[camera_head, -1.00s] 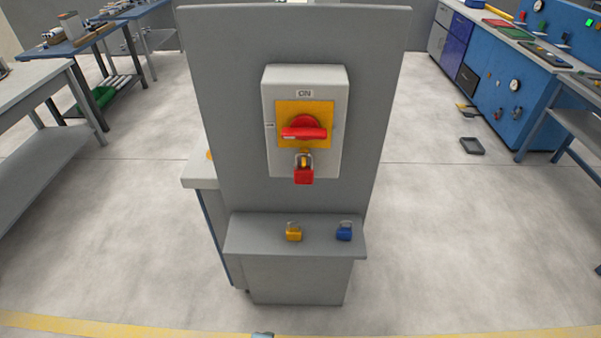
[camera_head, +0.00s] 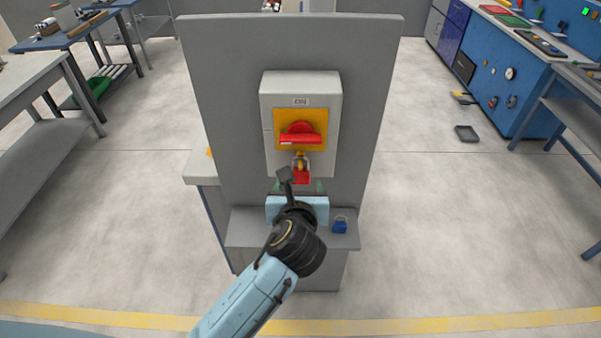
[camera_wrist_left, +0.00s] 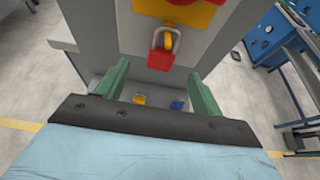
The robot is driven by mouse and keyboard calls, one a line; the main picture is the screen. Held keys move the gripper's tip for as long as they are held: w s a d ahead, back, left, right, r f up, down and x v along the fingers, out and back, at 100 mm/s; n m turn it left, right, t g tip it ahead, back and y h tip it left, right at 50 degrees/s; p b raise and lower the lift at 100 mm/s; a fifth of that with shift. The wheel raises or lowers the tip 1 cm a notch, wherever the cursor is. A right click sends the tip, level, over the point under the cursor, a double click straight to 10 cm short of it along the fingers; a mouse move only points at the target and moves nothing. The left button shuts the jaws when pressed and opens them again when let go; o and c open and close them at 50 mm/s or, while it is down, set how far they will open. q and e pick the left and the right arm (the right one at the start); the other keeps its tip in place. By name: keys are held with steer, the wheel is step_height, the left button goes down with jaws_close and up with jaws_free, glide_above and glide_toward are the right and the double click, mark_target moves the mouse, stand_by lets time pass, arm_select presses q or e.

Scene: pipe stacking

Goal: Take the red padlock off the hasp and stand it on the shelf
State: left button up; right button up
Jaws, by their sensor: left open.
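The red padlock (camera_head: 301,176) hangs by its shackle from the yellow hasp (camera_head: 300,158) under the red rotary handle of a grey switch box. In the left wrist view the red padlock (camera_wrist_left: 160,60) hangs ahead, above and between the green fingertips. My left gripper (camera_head: 299,187) is open and empty, just below and in front of the padlock; it also shows in the left wrist view (camera_wrist_left: 160,82). The grey shelf (camera_head: 240,229) juts out below the panel. My arm partly covers the shelf and the padlock's lower end in the head view. My right gripper is not in view.
A blue padlock (camera_head: 340,225) stands at the shelf's right. A yellow padlock (camera_wrist_left: 139,99) stands on the shelf, hidden in the head view by my arm. The upright grey panel (camera_head: 225,100) backs the switch box.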

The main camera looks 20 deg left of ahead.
mark_target(301, 172)
arm_select(q)
steer(key=x, duration=0.4)
steer(key=shift+d+f+x, duration=0.1)
steer(key=shift+f+x, duration=0.05)
steer(key=shift+x, duration=1.15)
steer(key=shift+d+f+x, duration=0.1)
steer(key=shift+d+x, duration=0.05)
steer(key=shift+x, duration=1.1)
steer(key=shift+s, duration=0.1)
steer(key=shift+c, duration=0.5)
steer(key=c, duration=1)
steer(key=shift+r, duration=0.45)
steer(key=s+d, duration=0.2)
steer(key=s, duration=0.6)
steer(key=s+d+b, duration=0.1)
steer(key=s+d, duration=0.2)
steer(key=s, duration=0.6)
steer(key=shift+r, duration=0.35)
